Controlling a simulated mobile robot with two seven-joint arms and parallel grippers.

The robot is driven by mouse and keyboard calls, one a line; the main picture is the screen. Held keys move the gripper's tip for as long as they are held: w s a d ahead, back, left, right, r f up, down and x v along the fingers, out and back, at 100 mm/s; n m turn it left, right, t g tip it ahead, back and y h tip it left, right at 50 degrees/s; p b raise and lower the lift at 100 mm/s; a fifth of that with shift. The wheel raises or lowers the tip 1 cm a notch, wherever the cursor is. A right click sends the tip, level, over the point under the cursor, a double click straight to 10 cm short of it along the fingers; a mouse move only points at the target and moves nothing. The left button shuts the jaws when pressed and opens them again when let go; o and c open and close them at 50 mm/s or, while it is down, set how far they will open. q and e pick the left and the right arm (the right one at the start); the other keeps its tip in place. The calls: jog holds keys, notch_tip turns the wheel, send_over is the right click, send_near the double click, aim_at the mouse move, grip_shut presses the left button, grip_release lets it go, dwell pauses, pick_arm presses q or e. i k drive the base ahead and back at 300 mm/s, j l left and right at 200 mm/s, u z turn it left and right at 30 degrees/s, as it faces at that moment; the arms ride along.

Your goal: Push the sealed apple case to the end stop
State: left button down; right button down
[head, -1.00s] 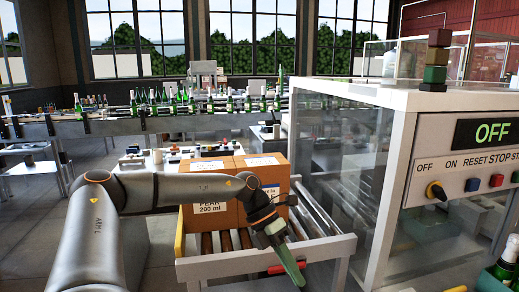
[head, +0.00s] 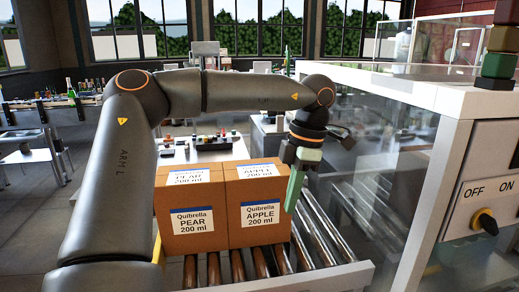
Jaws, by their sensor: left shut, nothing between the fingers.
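The apple case (head: 258,212) is a brown carton labelled "Quibrella APPLE 200 ml". It stands upright on the roller conveyor (head: 272,262), its top closed. A matching pear case (head: 190,215) stands directly to its left, with no clear gap between them. My left gripper (head: 293,203) points down at the right side of the apple case, shut and empty. Its green fingers overlap the case's right edge in the picture; I cannot tell whether they touch. My right gripper is out of view. I cannot make out the end stop for sure.
A clear-walled machine (head: 400,150) with a knob panel (head: 485,195) stands close on the right. A yellow rail piece (head: 158,250) shows at the conveyor's left end. The rollers right of the apple case are free. A bench with bottles stands behind left.

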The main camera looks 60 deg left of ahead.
aim_at(255, 189)
jog(key=i+j, duration=0.25)
jog(key=j, duration=0.15)
jog(key=i+j, duration=0.3)
jog(key=k+j+u, duration=0.1)
jog(key=k+j, duration=0.3)
jog(key=i+j, duration=0.1)
jog(key=i, duration=0.1)
